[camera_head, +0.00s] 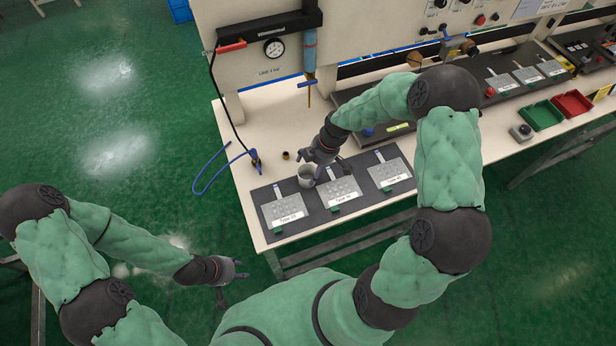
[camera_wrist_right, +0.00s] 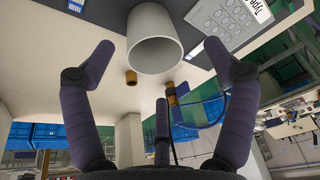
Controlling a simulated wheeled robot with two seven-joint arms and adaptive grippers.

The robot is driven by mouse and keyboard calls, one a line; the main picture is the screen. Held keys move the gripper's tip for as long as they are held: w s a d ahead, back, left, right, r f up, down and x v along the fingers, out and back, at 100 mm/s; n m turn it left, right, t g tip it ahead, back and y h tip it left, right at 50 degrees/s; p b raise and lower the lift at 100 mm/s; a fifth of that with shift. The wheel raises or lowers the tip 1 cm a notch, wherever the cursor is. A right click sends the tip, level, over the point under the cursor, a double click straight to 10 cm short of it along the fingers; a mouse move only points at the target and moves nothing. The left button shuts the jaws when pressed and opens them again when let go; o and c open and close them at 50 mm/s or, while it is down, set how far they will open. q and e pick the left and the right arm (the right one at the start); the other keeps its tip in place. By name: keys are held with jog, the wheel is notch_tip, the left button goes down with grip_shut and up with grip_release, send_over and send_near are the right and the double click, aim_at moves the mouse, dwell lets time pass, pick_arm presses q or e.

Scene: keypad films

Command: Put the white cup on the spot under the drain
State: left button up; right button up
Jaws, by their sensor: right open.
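The white cup (camera_head: 307,176) stands on the dark mat (camera_head: 262,190), at the upper edge of the left and middle keypad films. My right gripper (camera_head: 318,162) is at the cup. In the right wrist view the cup (camera_wrist_right: 155,45) appears between the open fingers, with a gap on each side. The drain (camera_head: 309,92) is a thin brass pipe with a blue handle, hanging from a blue cylinder above the bench. I cannot make out a marked spot below it. My left gripper (camera_head: 232,280) is open and empty, off the bench at the lower left.
A pressure gauge (camera_head: 274,47) is on the panel. Green (camera_head: 541,115) and red (camera_head: 571,103) bins stand at right. Bench beneath the drain looks clear.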

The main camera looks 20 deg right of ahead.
aim_at(305, 176)
jog(key=shift+w+x, duration=0.15)
jog(key=shift+x, duration=1.15)
jog(key=shift+w+x, duration=0.15)
jog(key=shift+x, duration=1.1)
jog(key=shift+w+x, duration=0.2)
jog(key=shift+x, duration=1.1)
jog(key=shift+r, duration=0.1)
jog(key=c, duration=1.1)
jog(key=shift+r, duration=0.1)
jog(key=shift+c, duration=0.2)
